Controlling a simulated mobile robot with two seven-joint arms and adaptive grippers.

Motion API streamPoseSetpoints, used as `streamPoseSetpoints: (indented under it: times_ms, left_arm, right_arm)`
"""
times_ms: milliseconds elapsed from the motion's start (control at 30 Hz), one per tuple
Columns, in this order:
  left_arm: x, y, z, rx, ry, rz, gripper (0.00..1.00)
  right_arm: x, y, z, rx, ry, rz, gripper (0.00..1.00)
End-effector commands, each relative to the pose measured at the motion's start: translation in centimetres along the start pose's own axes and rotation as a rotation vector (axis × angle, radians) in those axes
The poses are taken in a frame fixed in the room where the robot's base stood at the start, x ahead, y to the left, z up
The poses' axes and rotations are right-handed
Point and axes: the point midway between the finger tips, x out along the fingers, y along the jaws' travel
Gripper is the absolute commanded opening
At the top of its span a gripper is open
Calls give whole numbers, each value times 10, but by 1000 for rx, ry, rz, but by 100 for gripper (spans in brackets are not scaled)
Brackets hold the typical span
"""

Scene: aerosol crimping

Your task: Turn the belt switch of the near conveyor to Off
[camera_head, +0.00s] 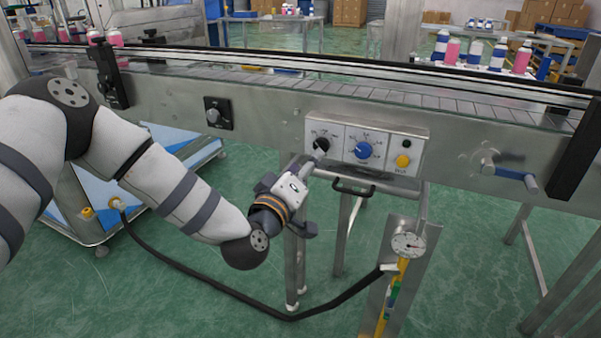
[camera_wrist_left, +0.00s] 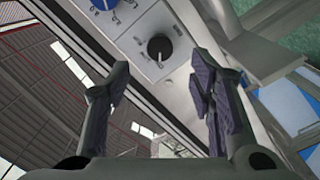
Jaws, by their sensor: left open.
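The near conveyor (camera_head: 270,95) runs across the head view. A control panel (camera_head: 385,133) on its side carries a black knob (camera_head: 321,144), a blue knob (camera_head: 362,150) and a yellow button (camera_head: 402,161). A separate black switch plate with a grey knob (camera_head: 214,115) sits further left; I cannot read which control is the belt switch. My left gripper (camera_head: 309,164) is just below and in front of the black knob. In the left wrist view the gripper (camera_wrist_left: 155,90) is open and empty. The black knob (camera_wrist_left: 160,47) lies beyond the fingertips, between their lines. My right gripper is out of view.
A black handle (camera_head: 353,188) juts out below the panel. A post with a gauge (camera_head: 408,244) and a black hose (camera_head: 220,299) stand below.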

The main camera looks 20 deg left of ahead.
Motion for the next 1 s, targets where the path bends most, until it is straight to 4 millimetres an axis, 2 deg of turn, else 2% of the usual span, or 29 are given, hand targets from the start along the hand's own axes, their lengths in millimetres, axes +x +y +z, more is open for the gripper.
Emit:
streamPoseSetpoints:
  times_ms: [100,200,667,733,767,867,900,967,1000]
  left_arm:
    - [-25,0,0,0,-2,-1,49]
    - [-36,0,0,-1,-1,0,49]
    - [-41,0,0,1,1,1,49]
    - [-43,-2,5,6,-16,-7,49]
    - [-46,-5,12,14,-39,-17,49]
    - [-75,-27,60,73,-212,-89,49]
    - [-95,-41,86,107,-315,-134,49]
    - [-136,-66,123,165,-482,-209,49]
    - [-166,-82,144,203,-592,-261,49]
  right_arm:
    - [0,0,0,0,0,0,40]
    - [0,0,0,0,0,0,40]
    - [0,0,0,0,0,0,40]
    - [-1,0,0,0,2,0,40]
    - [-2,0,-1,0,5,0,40]
    - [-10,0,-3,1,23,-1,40]
    - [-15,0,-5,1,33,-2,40]
    - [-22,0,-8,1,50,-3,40]
    - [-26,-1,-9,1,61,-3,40]
